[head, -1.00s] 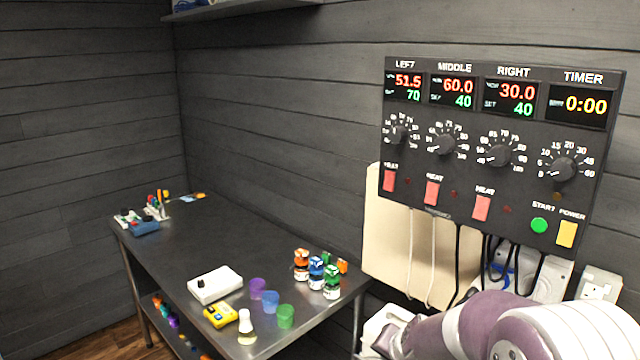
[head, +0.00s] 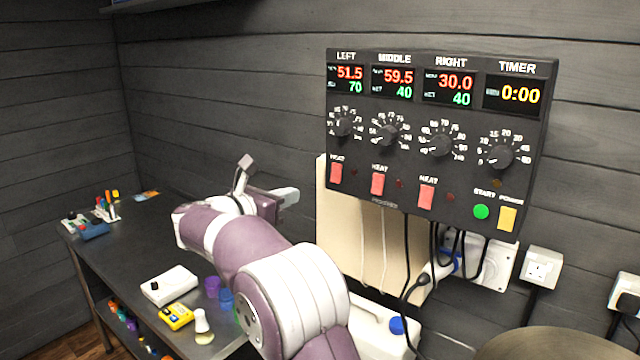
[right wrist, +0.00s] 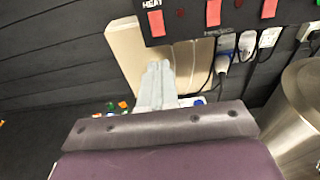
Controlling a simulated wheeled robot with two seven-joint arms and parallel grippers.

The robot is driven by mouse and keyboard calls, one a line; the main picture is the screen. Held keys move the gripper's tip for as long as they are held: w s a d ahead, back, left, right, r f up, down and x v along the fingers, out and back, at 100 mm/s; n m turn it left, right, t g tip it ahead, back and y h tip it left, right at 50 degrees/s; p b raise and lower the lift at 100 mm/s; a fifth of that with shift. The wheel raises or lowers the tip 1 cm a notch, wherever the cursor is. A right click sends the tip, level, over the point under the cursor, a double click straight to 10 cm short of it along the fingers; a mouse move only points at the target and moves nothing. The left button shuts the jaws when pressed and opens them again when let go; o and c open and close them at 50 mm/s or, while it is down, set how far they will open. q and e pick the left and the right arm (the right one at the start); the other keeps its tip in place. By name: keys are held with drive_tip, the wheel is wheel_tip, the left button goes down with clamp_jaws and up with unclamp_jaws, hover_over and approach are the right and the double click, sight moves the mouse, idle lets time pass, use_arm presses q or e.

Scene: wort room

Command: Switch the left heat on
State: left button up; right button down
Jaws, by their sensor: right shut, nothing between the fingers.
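The dark control panel (head: 440,120) hangs on the wall. Its left heat switch (head: 336,173) is the leftmost red rocker, under the LEFT dial (head: 343,127); it also shows at the top of the right wrist view (right wrist: 156,23). The LEFT display (head: 347,79) reads 51.5 over 70. My right gripper (head: 291,197) is shut and empty, left of and a little lower than that switch in the head view, apart from it. In the right wrist view its pale fingers (right wrist: 158,70) point up toward the panel's underside, below the switch. My left gripper is out of view.
The middle heat switch (head: 377,184) and right heat switch (head: 427,197) sit close by. A beige board (head: 345,235) and hanging cables are below the panel. The dark table (head: 130,225) with small items is at left. A metal vessel (right wrist: 300,110) stands at right.

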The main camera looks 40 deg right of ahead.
drive_tip(key=p, duration=0.8)
approach(335, 180)
drive_tip(key=x, duration=0.6)
drive_tip(key=shift+w+d, duration=0.1)
drive_tip(key=shift+d, duration=0.3)
drive_tip(key=shift+f, duration=0.15)
drive_tip(key=f+b, duration=0.1)
drive_tip(key=b, duration=0.2)
drive_tip(key=h+b, duration=0.1)
drive_tip(key=b, duration=0.2)
drive_tip(key=shift+d+f, duration=0.2)
drive_tip(key=shift+f, duration=0.2)
drive_tip(key=b, duration=0.4)
drive_tip(key=shift+w+r+t+h, duration=0.1)
drive_tip(key=shift+r+t+h, duration=0.2)
drive_tip(key=shift+r+h, duration=0.1)
drive_tip(key=shift+r+p, duration=0.45)
drive_tip(key=shift+p, duration=0.1)
drive_tip(key=shift+f, duration=0.1)
